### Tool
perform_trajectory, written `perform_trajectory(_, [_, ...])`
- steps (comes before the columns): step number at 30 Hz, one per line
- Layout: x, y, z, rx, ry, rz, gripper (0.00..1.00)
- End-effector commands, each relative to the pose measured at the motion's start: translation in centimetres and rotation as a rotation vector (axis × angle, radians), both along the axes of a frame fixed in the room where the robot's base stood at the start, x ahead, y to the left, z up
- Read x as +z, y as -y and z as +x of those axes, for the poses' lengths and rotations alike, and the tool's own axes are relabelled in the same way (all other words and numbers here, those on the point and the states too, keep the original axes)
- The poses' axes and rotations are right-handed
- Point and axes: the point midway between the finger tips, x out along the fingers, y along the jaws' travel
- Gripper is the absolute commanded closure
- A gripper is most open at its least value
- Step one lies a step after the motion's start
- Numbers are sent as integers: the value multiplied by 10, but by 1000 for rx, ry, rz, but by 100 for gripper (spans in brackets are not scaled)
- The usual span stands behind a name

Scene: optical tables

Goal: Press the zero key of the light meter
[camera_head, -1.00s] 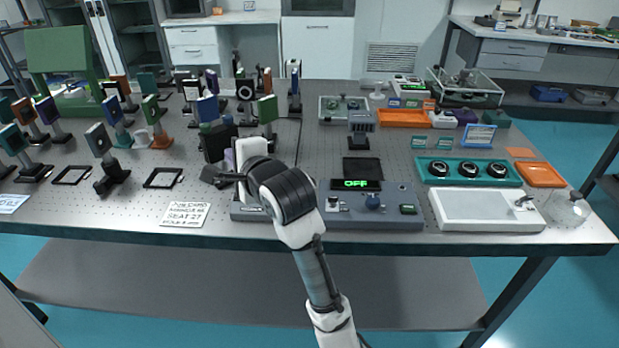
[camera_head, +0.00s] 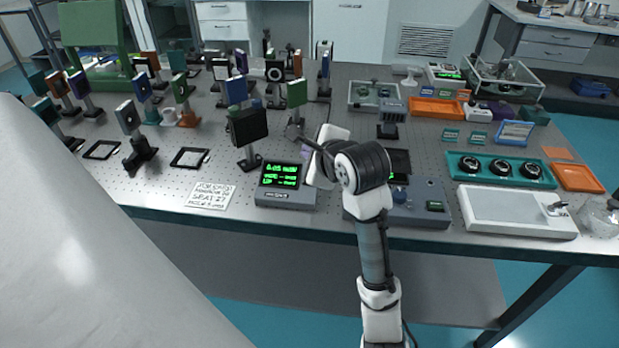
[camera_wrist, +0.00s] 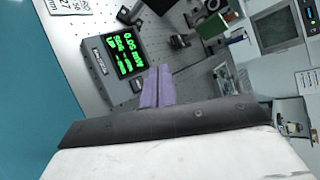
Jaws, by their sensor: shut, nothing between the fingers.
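The light meter (camera_head: 285,186) is a small dark grey box with lines of green text, near the table's front edge, left of my arm. In the wrist view the light meter (camera_wrist: 115,56) lies at upper left, its display lit. My gripper (camera_wrist: 160,72) shows as two purple fingers, shut together and empty. In the wrist view the fingertips appear just right of the meter, apart from it in the picture; the height gap is hard to tell. In the head view my wrist largely hides the gripper, right of the meter.
A blue-grey console (camera_head: 424,210) with a knob stands right of my arm. A black square panel on a post (camera_head: 248,127) stands behind the meter. Several optic mounts crowd the left. A white tray (camera_head: 515,222) is at right.

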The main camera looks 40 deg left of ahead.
Motion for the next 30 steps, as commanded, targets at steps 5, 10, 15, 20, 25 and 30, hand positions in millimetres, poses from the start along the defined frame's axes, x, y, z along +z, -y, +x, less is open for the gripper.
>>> perform_trajectory(5, [-12,-1,2,0,0,0,100])
perform_trajectory(10, [-29,-4,7,1,2,-1,100])
perform_trajectory(15, [-48,-7,12,-1,2,-1,100])
perform_trajectory(20, [-64,-10,17,1,2,-1,100])
perform_trajectory(25, [-77,-14,22,0,-1,0,100])
perform_trajectory(30, [-82,-15,24,0,1,1,100])
